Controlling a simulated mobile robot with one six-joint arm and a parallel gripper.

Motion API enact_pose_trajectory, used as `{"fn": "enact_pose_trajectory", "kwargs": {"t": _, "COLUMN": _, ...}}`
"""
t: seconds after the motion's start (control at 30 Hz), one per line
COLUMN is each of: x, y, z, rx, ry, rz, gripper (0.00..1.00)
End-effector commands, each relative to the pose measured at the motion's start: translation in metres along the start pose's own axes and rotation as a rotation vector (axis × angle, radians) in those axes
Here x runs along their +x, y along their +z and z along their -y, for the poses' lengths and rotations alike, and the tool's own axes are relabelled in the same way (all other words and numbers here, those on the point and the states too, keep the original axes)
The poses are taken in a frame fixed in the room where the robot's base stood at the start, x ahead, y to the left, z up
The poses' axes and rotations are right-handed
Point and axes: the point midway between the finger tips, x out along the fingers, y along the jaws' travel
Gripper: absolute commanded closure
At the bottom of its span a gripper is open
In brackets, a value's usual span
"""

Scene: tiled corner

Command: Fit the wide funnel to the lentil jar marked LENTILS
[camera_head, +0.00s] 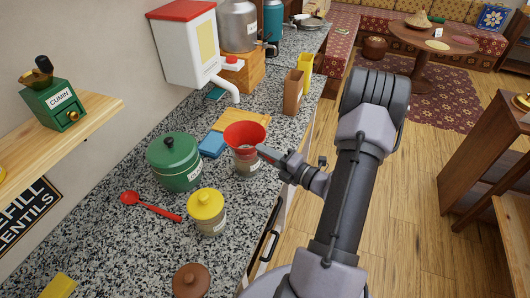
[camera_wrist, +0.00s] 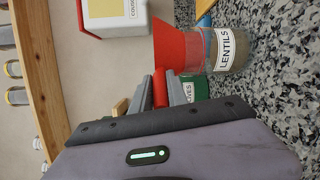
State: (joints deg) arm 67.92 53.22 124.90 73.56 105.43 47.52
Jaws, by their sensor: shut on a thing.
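The red funnel (camera_head: 245,134) sits at the mouth of a glass jar (camera_head: 246,163), wide end up. In the wrist view, which is turned sideways, the funnel (camera_wrist: 178,42) meets the rim of the jar marked LENTILS (camera_wrist: 226,50). The funnel looks roughly in line with the jar; its spout cannot be made out clearly. My gripper (camera_head: 263,151) is beside the funnel, on its right. Its fingers (camera_wrist: 161,92) are shut on a red part that looks like the funnel's handle. The jar stands upright on the speckled counter.
A green lidded pot (camera_head: 175,160), a yellow-lidded jar (camera_head: 206,212) and a red spoon (camera_head: 150,206) are left of and nearer than the jar. A blue item (camera_head: 212,144) and a wooden board (camera_head: 240,119) lie close behind. A white dispenser (camera_head: 187,45) hangs on the wall.

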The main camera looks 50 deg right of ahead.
Motion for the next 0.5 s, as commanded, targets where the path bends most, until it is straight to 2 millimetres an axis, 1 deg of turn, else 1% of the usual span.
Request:
{"fn": "enact_pose_trajectory", "kwargs": {"t": 0.2, "x": 0.0003, "y": -0.0012, "z": 0.0063, "rx": 0.0, "ry": 0.0, "rz": 0.0, "gripper": 1.0}}
{"fn": "enact_pose_trajectory", "kwargs": {"t": 0.23, "x": 0.0003, "y": -0.0012, "z": 0.0064, "rx": 0.0, "ry": 0.0, "rz": 0.0, "gripper": 0.79}}
{"fn": "enact_pose_trajectory", "kwargs": {"t": 0.33, "x": 0.0002, "y": -0.001, "z": 0.0055, "rx": 0.0, "ry": 0.0, "rz": 0.0, "gripper": 0.59}}
{"fn": "enact_pose_trajectory", "kwargs": {"t": 0.37, "x": 0.0002, "y": -0.0011, "z": 0.0055, "rx": 0.0, "ry": 0.0, "rz": 0.0, "gripper": 0.55}}
{"fn": "enact_pose_trajectory", "kwargs": {"t": 0.5, "x": 0.0002, "y": -0.0011, "z": 0.0054, "rx": 0.0, "ry": 0.0, "rz": 0.0, "gripper": 0.55}}
